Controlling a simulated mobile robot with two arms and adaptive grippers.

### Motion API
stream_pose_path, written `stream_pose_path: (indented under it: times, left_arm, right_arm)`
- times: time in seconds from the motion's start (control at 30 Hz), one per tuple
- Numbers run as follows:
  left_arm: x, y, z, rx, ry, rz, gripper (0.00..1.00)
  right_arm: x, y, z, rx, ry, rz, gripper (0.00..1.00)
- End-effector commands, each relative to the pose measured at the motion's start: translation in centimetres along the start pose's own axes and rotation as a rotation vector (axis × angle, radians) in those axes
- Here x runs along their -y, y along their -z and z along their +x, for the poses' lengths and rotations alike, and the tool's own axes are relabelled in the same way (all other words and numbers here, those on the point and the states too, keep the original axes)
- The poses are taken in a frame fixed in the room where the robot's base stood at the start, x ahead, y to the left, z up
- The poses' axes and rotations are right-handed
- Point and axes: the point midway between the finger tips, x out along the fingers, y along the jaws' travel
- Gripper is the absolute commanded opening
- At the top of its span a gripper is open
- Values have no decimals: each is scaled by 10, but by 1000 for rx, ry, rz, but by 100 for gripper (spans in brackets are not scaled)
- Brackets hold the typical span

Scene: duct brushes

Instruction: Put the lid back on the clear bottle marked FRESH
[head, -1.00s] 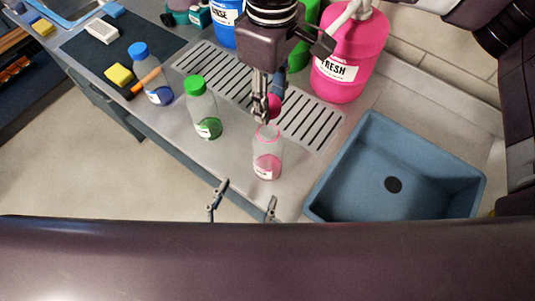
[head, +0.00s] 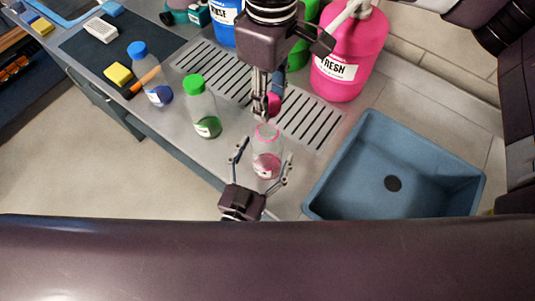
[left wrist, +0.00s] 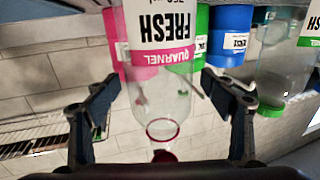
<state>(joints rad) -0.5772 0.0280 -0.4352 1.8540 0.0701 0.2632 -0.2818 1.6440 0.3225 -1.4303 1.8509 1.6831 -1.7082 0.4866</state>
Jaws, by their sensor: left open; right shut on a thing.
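The clear bottle marked FRESH (head: 266,164) stands upright and uncapped near the counter's front edge, with a pink neck ring and some pink liquid. In the left wrist view the bottle (left wrist: 160,75) appears upside down, its FRESH label readable and its mouth open. My left gripper (head: 265,150) is open, with one finger on each side of the bottle; contact is not clear. My right gripper (head: 261,112) points down just behind and above the bottle's mouth, shut on the pink lid (head: 273,103). The lid is apart from the bottle and partly hidden by the fingers.
A green-capped bottle (head: 202,108) and a blue-capped bottle (head: 150,75) stand to the left. A large pink FRESH jug (head: 350,60) stands behind. A slotted drain grate (head: 312,122) lies behind the bottle, and a blue sink (head: 345,150) is at right.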

Motion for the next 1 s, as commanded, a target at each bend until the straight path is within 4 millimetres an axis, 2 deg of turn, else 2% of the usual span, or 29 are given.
stream_pose_path:
  times: [0.27,0.83,0.93,1.0]
  left_arm:
    - [0,0,1,0,0,0,75]
    - [0,0,0,0,0,0,12]
    - [0,0,0,1,0,0,11]
    - [0,0,0,1,0,0,11]
  right_arm:
    - [0,0,0,0,0,0,28]
    - [0,0,0,0,0,0,28]
    - [0,0,3,1,1,0,28]
    - [0,0,12,3,2,0,28]
